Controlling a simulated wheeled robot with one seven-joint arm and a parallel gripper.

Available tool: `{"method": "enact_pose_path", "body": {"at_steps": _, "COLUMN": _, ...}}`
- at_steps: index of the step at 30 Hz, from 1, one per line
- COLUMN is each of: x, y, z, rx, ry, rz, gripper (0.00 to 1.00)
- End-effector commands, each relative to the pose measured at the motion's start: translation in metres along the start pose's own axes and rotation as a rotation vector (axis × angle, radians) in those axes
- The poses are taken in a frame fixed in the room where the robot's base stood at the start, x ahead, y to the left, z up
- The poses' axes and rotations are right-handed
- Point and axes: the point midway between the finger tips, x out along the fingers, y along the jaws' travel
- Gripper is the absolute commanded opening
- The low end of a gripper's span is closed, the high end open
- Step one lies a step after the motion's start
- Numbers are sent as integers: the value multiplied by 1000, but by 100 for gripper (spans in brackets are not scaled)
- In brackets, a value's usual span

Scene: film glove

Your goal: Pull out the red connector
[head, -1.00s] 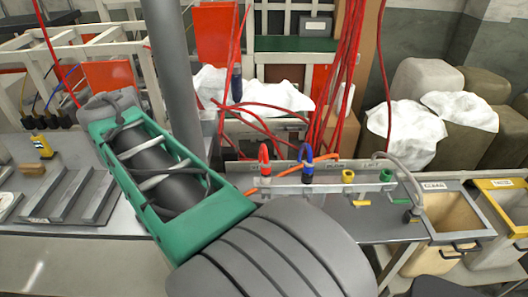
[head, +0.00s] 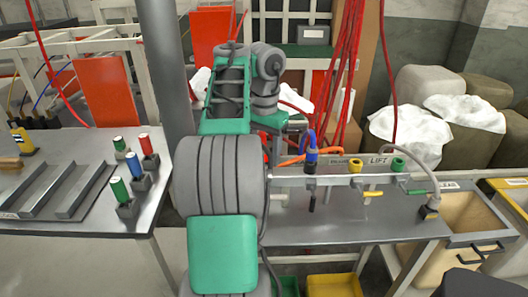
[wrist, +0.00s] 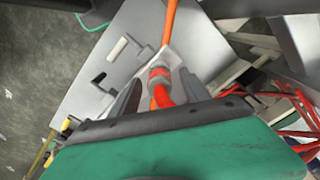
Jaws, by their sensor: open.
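The red connector (wrist: 159,73) shows in the wrist view, with its thick red cable loop bending toward my gripper. My gripper (wrist: 160,86) is open, with one dark finger on each side of the connector and cable. It does not look closed on either; whether a finger touches them I cannot tell. In the head view my arm covers most of the red connector; only a sliver of red shows beside the arm. My gripper is hidden there.
A blue connector (head: 310,152) stands on the rail just right of my arm. Yellow (head: 355,166) and green (head: 398,164) sockets and a grey cable (head: 426,170) follow. An orange cable (wrist: 171,22) runs past the red connector. Coloured cylinders (head: 119,144) stand on the left bench.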

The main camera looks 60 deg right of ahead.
Motion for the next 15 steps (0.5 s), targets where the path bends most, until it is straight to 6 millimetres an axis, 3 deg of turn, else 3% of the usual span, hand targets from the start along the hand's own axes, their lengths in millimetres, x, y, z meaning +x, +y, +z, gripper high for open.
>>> {"method": "enact_pose_path", "body": {"at_steps": 8, "x": 2, "y": 0, "z": 0, "rx": 0, "ry": 0, "rz": 1, "gripper": 54}}
{"method": "enact_pose_path", "body": {"at_steps": 15, "x": 2, "y": 0, "z": 0, "rx": -1, "ry": 0, "rz": 1, "gripper": 34}}
